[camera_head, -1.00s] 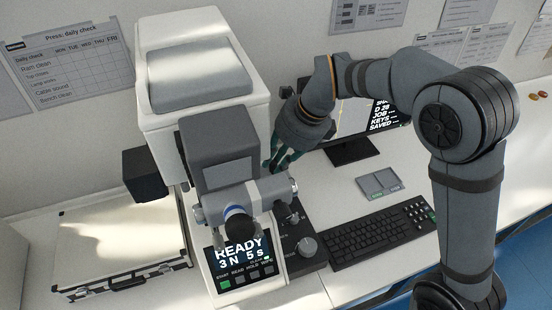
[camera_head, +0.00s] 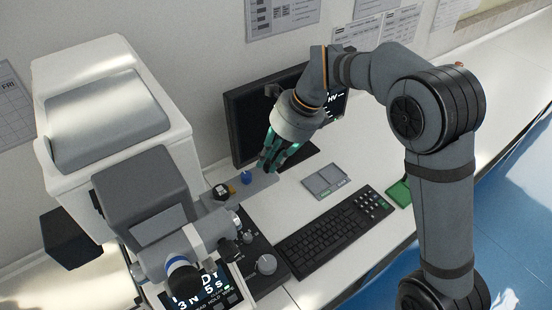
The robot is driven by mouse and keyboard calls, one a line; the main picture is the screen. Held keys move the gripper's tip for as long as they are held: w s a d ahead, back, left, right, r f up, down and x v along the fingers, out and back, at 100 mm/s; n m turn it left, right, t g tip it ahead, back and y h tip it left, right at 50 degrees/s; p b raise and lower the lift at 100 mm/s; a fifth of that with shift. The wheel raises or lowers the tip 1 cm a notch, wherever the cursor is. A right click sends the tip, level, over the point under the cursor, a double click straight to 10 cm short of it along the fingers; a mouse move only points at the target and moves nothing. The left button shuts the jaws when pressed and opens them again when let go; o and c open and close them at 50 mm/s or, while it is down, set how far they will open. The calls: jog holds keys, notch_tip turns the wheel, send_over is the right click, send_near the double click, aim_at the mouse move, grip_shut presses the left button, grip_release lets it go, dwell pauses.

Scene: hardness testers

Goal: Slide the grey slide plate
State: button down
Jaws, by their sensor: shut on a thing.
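The grey slide plate (camera_head: 262,185) sticks out to the right from behind the tester's head. A small blue knob (camera_head: 247,177) and a dark round piece (camera_head: 221,191) sit on or beside it, nearer the tester. My gripper (camera_head: 268,167) points down at the plate's right end, with its green-tipped fingers shut on it. The exact contact is small and partly hidden by the fingers. The hardness tester (camera_head: 110,110) stands at the left, and its head hides the plate's left part.
A monitor (camera_head: 240,120) stands just behind my gripper. A small grey pad (camera_head: 326,181), a keyboard (camera_head: 335,232) and a green item (camera_head: 398,193) lie to the right. The tester's knob panel (camera_head: 262,265) is in front. White bench top shows between them.

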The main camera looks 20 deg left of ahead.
jog(key=shift+w+r, duration=0.3)
jog(key=shift+w, duration=0.05)
jog(key=shift+a, duration=0.1)
jog(key=c, duration=1.9)
grip_release()
jog(key=shift+c, duration=0.2)
jog(key=shift+o, duration=1.4)
jog(key=shift+s+f, duration=0.1)
jog(key=shift+f, duration=0.1)
jog(key=shift+r, duration=0.1)
jog(key=v, duration=1.2)
